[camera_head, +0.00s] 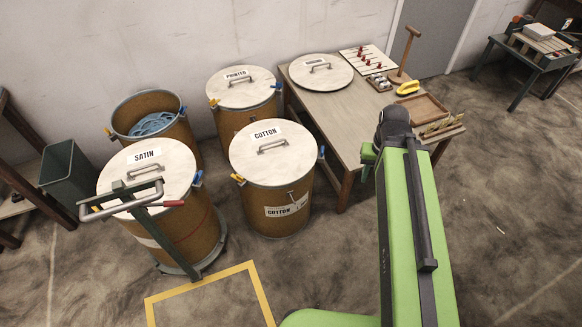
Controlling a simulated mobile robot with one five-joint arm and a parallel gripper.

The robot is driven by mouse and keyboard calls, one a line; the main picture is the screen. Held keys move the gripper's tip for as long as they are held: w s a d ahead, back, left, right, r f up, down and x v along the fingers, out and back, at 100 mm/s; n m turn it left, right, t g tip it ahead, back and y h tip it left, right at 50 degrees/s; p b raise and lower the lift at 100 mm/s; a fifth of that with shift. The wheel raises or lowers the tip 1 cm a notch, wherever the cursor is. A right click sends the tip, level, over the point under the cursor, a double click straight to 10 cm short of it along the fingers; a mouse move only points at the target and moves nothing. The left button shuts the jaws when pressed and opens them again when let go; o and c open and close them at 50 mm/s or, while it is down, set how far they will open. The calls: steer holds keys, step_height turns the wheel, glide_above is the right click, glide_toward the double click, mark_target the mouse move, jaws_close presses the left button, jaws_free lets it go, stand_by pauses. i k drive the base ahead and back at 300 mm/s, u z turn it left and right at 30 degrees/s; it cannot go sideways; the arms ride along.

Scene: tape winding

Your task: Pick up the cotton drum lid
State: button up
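The cotton drum lid (252,162) is a round pale disc with a grey bar handle (272,146) and a COTTON label. It sits on top of the brown cotton drum (256,213), which has its own COTTON label on the side. Yellow and blue clips show at the lid's left (238,179) and right (322,153) rim; I cannot tell whether they are fastened. My green arm rises on the right, apart from the lid in the picture. My gripper's fingers do not show.
The lidded satin drum (178,222) stands left on a wheeled trolley, its handle in front. The printed drum (243,120) and an open drum (148,103) with blue strips stand behind. A wooden table (330,112) holds another lid (321,70). A yellow floor outline (200,284) lies in front.

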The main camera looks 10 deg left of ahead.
mark_target(272, 152)
steer(key=z, duration=0.05)
steer(key=k, duration=0.6)
steer(key=u, duration=0.6)
steer(key=i, duration=1.3)
steer(key=u, duration=1.15)
steer(key=i, duration=0.55)
steer(key=u, duration=0.55)
